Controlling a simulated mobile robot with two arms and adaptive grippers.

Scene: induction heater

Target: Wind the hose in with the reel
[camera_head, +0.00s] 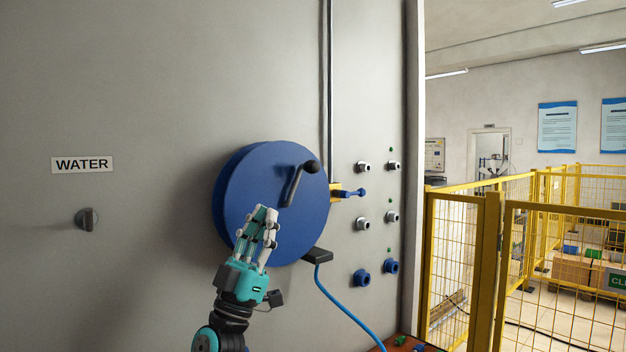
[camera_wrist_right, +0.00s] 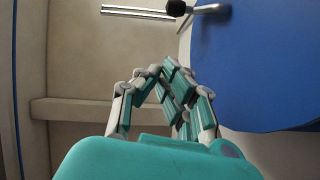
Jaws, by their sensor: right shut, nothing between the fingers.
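The blue hose reel (camera_head: 245,190) is mounted on the grey panel in the head view. Its dark crank handle (camera_head: 293,186) angles up to a round knob (camera_head: 311,167) at the upper right of the disc. The blue hose (camera_head: 340,305) comes out of a dark guide (camera_head: 317,256) below the reel and hangs down to the right. My right gripper (camera_head: 264,213) is shut and empty in front of the reel's lower part, apart from the crank. In the right wrist view, the gripper (camera_wrist_right: 165,72) points toward the reel (camera_wrist_right: 250,70), with the knob (camera_wrist_right: 176,8) beyond it. My left gripper is not in view.
A WATER label (camera_head: 82,165) and a dark valve knob (camera_head: 87,219) are on the panel at left. Several metal and blue fittings (camera_head: 362,279) stick out right of the reel. A yellow fence (camera_head: 490,260) stands farther right.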

